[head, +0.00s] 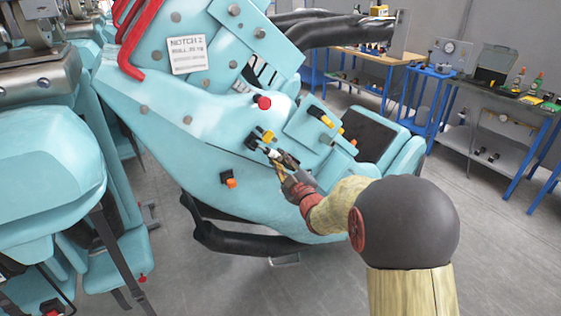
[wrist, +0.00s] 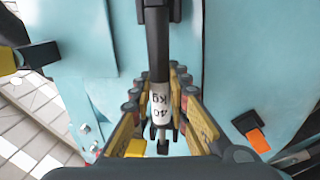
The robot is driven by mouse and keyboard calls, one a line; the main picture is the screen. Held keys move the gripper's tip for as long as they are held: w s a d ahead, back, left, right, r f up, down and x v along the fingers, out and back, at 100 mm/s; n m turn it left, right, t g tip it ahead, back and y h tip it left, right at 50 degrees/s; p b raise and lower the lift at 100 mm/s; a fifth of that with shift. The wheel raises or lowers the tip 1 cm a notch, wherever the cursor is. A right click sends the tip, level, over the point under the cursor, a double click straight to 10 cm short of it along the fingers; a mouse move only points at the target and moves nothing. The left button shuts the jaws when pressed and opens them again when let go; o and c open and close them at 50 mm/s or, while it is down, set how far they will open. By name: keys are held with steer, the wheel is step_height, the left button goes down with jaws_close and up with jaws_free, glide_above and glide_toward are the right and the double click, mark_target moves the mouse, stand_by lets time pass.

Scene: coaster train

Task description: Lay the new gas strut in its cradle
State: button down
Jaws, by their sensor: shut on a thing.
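The gas strut (wrist: 160,50) has a black body, a white band marked "40 kg" and a thin silver rod. In the wrist view it runs upright down the middle, between the fingers of my gripper (wrist: 160,88). My gripper is shut on it around the labelled band. In the head view my gripper (head: 279,160) is close to the turquoise seat shell (head: 205,150), below a yellow-and-black fitting (head: 267,136). A dark bracket (wrist: 141,12) shows at the strut's upper end; I cannot tell whether it is the cradle or whether they touch.
An orange-and-black clip (head: 229,180) and a red knob (head: 262,102) stick out from the shell near my gripper. The orange clip also shows in the wrist view (wrist: 257,140). Workbenches (head: 500,95) stand at the right. Bare floor (head: 490,225) lies in front of them.

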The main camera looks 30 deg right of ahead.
steer(key=shift+w+b, duration=0.55)
steer(key=shift+w, duration=0.5)
steer(key=c, duration=1.6)
jaws_free()
steer(key=shift+c, duration=0.2)
steer(key=s+f, duration=0.1)
steer(key=s, duration=1.1)
steer(key=shift+a+f, duration=0.15)
steer(key=shift+a, duration=0.3)
